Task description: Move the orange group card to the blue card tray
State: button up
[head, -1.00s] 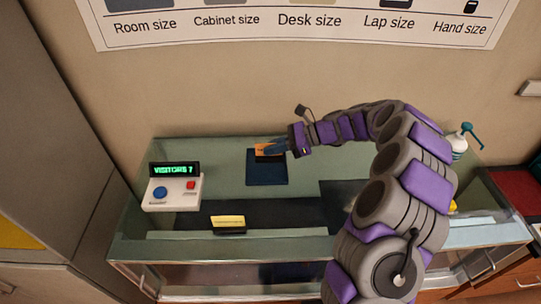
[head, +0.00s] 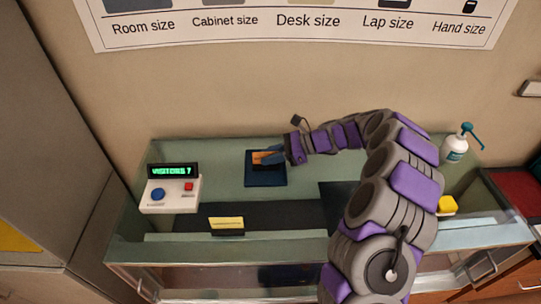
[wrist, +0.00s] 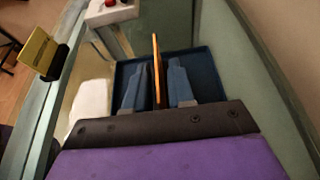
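The orange group card (head: 264,157) is at my gripper's tip, over the blue card tray (head: 266,181) at the back of the glass counter. In the wrist view, the card (wrist: 157,68) stands on edge between the two blue-grey fingers of my gripper (wrist: 157,82), with a dark piece beside it. The fingers sit close along both sides of the card, and my gripper looks shut on it. The tray (wrist: 205,62) lies behind and below the fingers. I cannot tell whether the card's underside touches the tray.
A white counter box (head: 170,193) with a blue and a red button and a green display stands left. A yellow card in a black holder (head: 227,224) is at the front. A pump bottle (head: 456,146) and a yellow object (head: 447,205) are right of my arm.

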jog(key=shift+o, duration=0.7)
jog(key=shift+a, duration=0.25)
jog(key=p+v, duration=0.2)
jog(key=v, duration=1)
jog(key=s+a+r+n+g+h, duration=0.25)
jog(key=s+a+r+n, duration=0.25)
jog(key=s, duration=0.5)
jog(key=s+a+r+n+g+h, duration=0.1)
jog(key=s+a+r+n+h, duration=0.3)
jog(key=s, duration=0.6)
jog(key=s+d+f+n+t+h, duration=0.1)
jog(key=s+d+f+n+h, duration=0.1)
jog(key=s, duration=0.9)
jog(key=s+d+f+n+h, duration=0.2)
jog(key=s+d+n+h, duration=0.3)
jog(key=s, duration=0.7)
jog(key=d+n, duration=0.2)
jog(key=d, duration=0.1)
jog(key=shift+t, duration=0.35)
